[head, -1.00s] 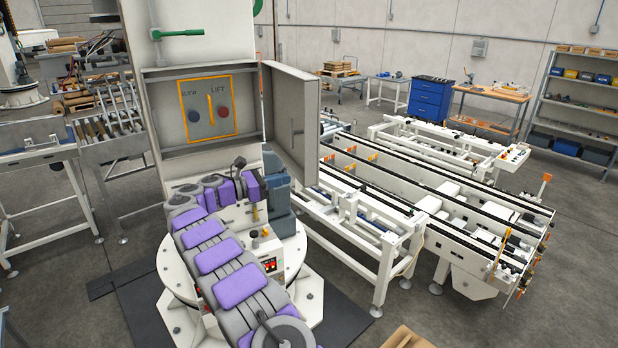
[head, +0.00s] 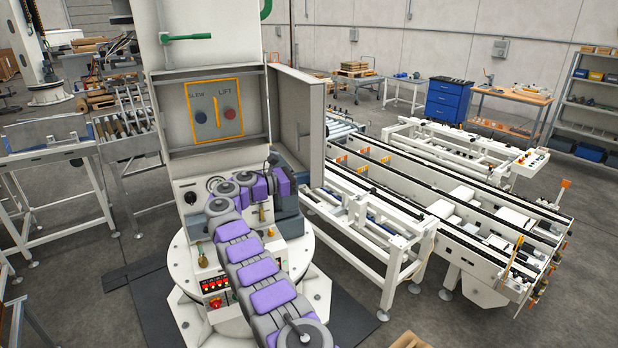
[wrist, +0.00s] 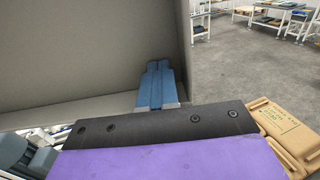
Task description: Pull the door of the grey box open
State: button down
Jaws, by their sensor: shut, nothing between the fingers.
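The grey box (head: 205,157) stands on the white column, with its front open. Inside it a panel (head: 203,132) framed in orange carries the words SLEW and LIFT, with a blue and a red round button. The box's grey door (head: 312,125) is swung far out to the right, hinged at the right side of the opening. In the wrist view a large grey surface, apparently the door (wrist: 90,55), fills the left. My gripper (wrist: 153,66) has its blue fingers together and empty, close beside that surface; contact cannot be told. In the head view its fingers are not clearly visible.
A green handle (head: 190,37) sticks out above the box. A white conveyor frame (head: 385,235) stands right of the column. A roller conveyor (head: 122,125) is at the left.

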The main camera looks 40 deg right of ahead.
jog(key=shift+s+d+n+t+h+b, duration=0.15)
jog(key=shift+s+d+t+b, duration=0.1)
jog(key=shift+d+b, duration=0.25)
jog(key=shift+s+d+n+t+h+b, duration=0.2)
jog(key=shift+d+b, duration=0.15)
jog(key=shift+b, duration=0.25)
jog(key=shift+d+b, duration=0.15)
jog(key=shift+b, duration=0.15)
jog(key=shift+s+a+r+n+t+b, duration=0.15)
jog(key=shift+s+a+n+t+b, duration=0.1)
jog(key=shift+t+b, duration=0.2)
jog(key=shift+s+d+r+t+b, duration=0.2)
jog(key=shift+t+b, duration=0.1)
jog(key=shift+b, duration=0.1)
jog(key=d+n+t, duration=0.5)
jog(key=d+t, duration=0.2)
jog(key=d, duration=0.9)
jog(key=shift+s+d+h, duration=0.15)
jog(key=shift+h, duration=0.2)
jog(key=shift+f, duration=0.1)
